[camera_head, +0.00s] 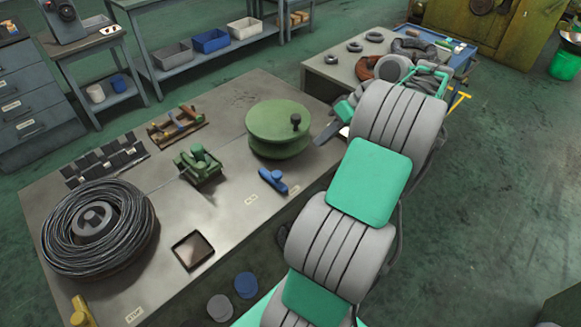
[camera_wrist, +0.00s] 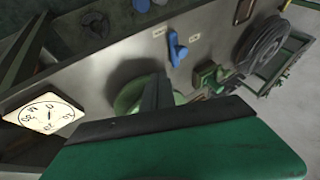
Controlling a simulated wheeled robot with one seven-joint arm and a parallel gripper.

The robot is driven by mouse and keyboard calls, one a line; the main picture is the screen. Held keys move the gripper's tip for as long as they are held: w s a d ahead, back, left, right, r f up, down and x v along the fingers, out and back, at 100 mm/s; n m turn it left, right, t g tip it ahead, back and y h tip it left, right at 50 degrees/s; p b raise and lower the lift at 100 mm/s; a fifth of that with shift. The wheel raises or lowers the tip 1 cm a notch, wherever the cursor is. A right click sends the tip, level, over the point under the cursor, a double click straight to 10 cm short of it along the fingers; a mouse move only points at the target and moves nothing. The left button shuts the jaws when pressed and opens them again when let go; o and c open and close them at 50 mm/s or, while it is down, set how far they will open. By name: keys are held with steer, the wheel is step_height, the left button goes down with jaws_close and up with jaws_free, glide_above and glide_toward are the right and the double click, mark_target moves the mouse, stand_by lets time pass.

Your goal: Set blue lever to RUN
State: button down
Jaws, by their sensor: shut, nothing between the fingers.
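The blue lever (camera_head: 273,180) lies on the grey bench top near its front edge, in front of the green round drum. A small white label (camera_head: 251,199) sits to its left and another (camera_head: 294,190) to its right; their words are too small to read surely. In the wrist view the blue lever (camera_wrist: 177,47) shows at upper centre, between two pale labels. My gripper (camera_head: 326,135) is at the right of the drum, up and right of the lever and apart from it. Its dark fingers (camera_wrist: 156,92) look shut and empty, in front of the drum.
The green drum (camera_head: 279,130) with a black knob stands close to my gripper. A green clamp-like part (camera_head: 199,166), a black tray (camera_head: 192,250) and a wire coil (camera_head: 97,228) lie further left. A yellow lever (camera_head: 82,311) is at the lower left.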

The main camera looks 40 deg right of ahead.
mark_target(273, 176)
steer(key=b+x, duration=0.4)
steer(key=x, duration=0.6)
steer(key=shift+a+f, duration=0.1)
steer(key=shift+w+a+f, duration=0.1)
steer(key=shift+w+a, duration=0.05)
steer(key=shift+a, duration=0.8)
steer(key=shift+w+a+f, duration=0.1)
steer(key=shift+w+a, duration=0.1)
steer(key=shift+a, duration=0.8)
